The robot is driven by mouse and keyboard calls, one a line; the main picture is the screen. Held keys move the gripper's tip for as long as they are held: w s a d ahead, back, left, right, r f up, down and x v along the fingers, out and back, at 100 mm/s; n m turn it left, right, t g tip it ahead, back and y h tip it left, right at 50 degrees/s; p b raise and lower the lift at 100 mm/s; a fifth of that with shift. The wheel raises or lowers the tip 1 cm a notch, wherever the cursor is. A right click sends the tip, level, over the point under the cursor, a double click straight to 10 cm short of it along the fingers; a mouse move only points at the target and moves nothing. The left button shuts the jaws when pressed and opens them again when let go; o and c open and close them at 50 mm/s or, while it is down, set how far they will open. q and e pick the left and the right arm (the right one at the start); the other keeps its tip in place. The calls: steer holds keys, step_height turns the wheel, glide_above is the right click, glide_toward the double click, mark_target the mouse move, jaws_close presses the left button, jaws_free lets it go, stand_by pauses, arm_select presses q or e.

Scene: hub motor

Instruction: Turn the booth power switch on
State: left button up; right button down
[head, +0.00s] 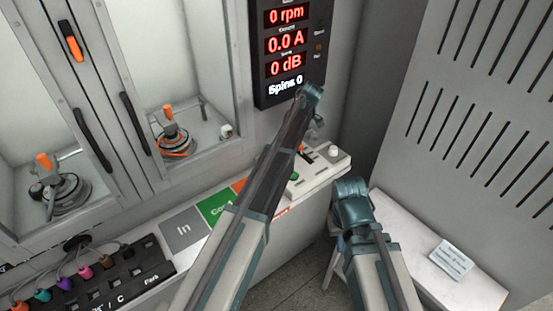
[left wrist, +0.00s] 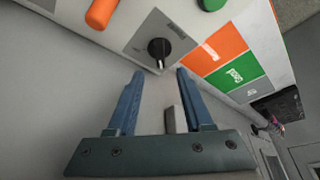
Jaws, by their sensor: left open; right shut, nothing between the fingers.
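A black rotary knob (left wrist: 159,48) with a white pointer mark sits on a grey plate (left wrist: 150,30) in the left wrist view; it looks like the power switch, but its label is too small to read. My left gripper (left wrist: 160,75) is open, its two blue fingers pointing toward the knob, one on either side of it in the picture. The knob appears beyond the fingertips, and I see no contact. In the head view the left gripper and knob are hidden. My right gripper (head: 341,243) is shut and empty, low beside the bench.
A control box (head: 325,170) with a green button stands on the bench near my left arm. A display (head: 288,45) reads 0 rpm, 0.0 A and 0 dB. A glass-doored cabinet (head: 120,118) stands left. A vented grey panel (head: 480,120) and white surface (head: 410,240) are right.

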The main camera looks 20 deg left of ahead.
arm_select(q)
steer(key=b+x, duration=0.6)
steer(key=x, duration=0.2)
jaws_close()
